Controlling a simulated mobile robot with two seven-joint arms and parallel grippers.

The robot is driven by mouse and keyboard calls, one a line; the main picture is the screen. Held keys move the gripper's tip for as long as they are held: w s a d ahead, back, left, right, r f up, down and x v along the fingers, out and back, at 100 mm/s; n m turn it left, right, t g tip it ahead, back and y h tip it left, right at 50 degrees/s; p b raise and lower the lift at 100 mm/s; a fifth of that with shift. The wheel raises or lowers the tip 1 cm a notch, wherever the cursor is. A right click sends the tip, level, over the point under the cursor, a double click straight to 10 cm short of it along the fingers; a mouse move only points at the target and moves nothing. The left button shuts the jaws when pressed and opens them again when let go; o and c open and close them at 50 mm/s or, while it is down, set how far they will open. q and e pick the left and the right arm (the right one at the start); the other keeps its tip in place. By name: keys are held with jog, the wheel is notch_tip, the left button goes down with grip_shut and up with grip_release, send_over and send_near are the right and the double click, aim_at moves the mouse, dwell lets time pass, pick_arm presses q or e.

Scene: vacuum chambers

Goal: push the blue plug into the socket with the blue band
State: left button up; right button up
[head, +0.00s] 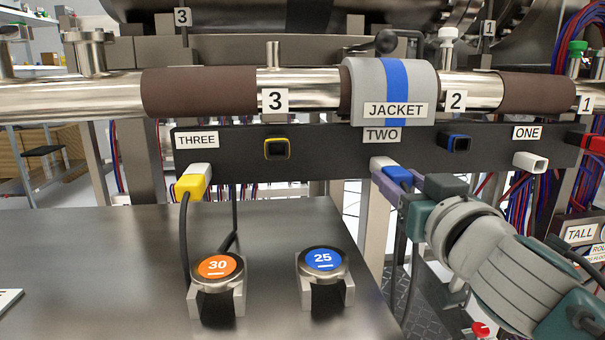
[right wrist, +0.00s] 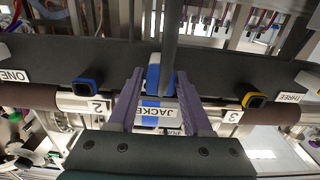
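The blue plug (head: 399,174) with its white end is at the lower edge of the dark panel, below the label TWO. It also shows between the fingers in the right wrist view (right wrist: 153,78). The socket with the blue band (head: 457,143) is in the panel to the plug's right, and is empty; it also shows in the right wrist view (right wrist: 87,88). The far finger is hidden in the head view. My left gripper is out of view.
A yellow-banded socket (head: 277,148) is left of the jacket (head: 420,80). A yellow plug (head: 190,186) and a white plug (head: 530,161) are at the panel's lower edge. A steel table (head: 100,270) carries orange and blue round dials. Cables hang below the panel.

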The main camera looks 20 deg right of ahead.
aim_at(404, 183)
grip_shut()
jog(key=shift+s, duration=0.15)
dwell(0.5)
jog(key=shift+v, duration=2.9)
jog(key=shift+d+p, duration=0.1)
jog(key=shift+p, duration=0.25)
